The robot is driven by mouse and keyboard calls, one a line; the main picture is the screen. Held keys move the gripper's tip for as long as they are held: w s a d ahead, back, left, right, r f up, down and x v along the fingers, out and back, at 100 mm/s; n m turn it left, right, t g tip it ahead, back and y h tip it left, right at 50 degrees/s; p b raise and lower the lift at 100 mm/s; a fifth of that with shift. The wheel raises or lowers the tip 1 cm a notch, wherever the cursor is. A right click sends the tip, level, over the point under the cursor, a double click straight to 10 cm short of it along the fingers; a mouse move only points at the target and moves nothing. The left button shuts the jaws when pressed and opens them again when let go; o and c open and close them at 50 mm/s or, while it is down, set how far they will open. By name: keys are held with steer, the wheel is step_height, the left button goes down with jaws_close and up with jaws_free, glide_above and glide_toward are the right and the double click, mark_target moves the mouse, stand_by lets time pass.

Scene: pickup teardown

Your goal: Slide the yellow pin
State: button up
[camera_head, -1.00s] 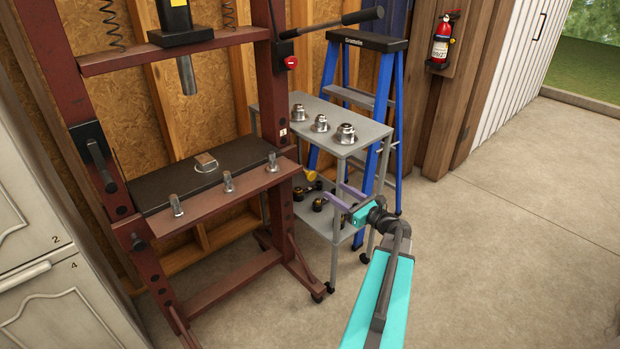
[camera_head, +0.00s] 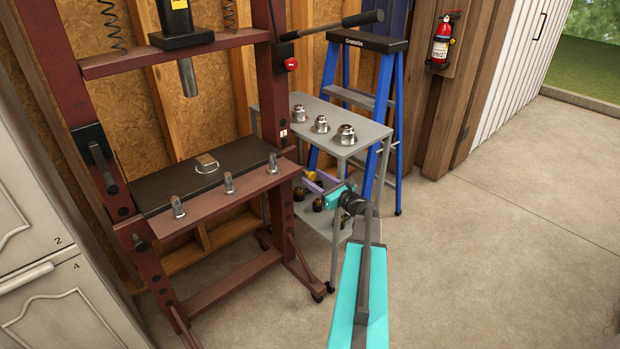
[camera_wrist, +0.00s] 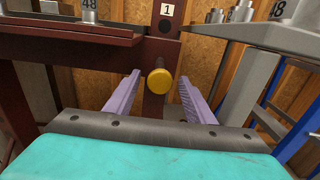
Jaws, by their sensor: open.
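The yellow pin (camera_wrist: 160,81) is a round yellow knob on the dark red press post, below a label "1". In the wrist view it sits between and beyond the fingertips of my gripper (camera_wrist: 157,84), whose two purple fingers are apart on either side of it. In the head view the yellow pin (camera_head: 309,175) shows just left of my gripper (camera_head: 314,182), partly covered by the purple fingers. I cannot tell whether the fingers touch it.
The red press frame (camera_head: 222,187) carries several bolts on its front beam. A grey cart (camera_head: 333,113) with metal fittings stands right beside the gripper, close to my arm. A blue ladder (camera_head: 388,130) is behind it. Open floor lies to the right.

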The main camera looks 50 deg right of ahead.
steer(key=shift+w, duration=0.85)
jaws_close()
steer(key=shift+d, duration=0.1)
steer(key=shift+d, duration=0.1)
